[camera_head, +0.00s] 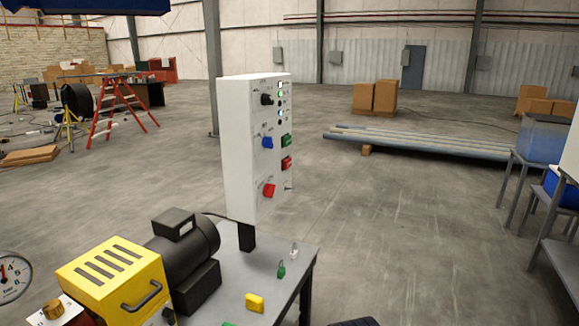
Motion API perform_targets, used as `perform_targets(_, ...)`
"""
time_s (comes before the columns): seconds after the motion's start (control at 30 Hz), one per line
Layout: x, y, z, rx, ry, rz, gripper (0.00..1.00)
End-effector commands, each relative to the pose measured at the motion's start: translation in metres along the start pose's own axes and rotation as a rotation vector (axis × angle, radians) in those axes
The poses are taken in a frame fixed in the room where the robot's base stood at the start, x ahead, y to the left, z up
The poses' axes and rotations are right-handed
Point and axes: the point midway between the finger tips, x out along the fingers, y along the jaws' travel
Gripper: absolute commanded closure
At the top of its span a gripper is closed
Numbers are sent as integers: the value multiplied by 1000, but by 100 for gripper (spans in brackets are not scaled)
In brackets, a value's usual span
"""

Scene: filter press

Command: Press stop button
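A white control panel box (239,150) stands upright on a dark post at the back of a grey table. On its face is a red square button (287,163), likely the stop button, just below a green square button (286,140). Left of them are a black knob (267,99), a blue knob (267,142) and, lower, a red knob (269,190). Small indicator lights run down the upper right of the face. The labels are too small to read. My gripper is not seen; a dark shape at the bottom edge cannot be made out.
A yellow-covered machine (118,277) and a black motor (184,246) fill the table's left side. Small padlocks and a yellow block (255,302) lie on the grey table (230,296). Open floor is right of the panel. Grey tables (530,175) stand far right.

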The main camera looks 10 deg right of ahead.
Motion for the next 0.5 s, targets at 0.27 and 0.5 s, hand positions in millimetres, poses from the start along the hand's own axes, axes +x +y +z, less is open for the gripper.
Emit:
perform_targets(0.27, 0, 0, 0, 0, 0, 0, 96)
perform_targets(0.5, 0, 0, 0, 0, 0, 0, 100)
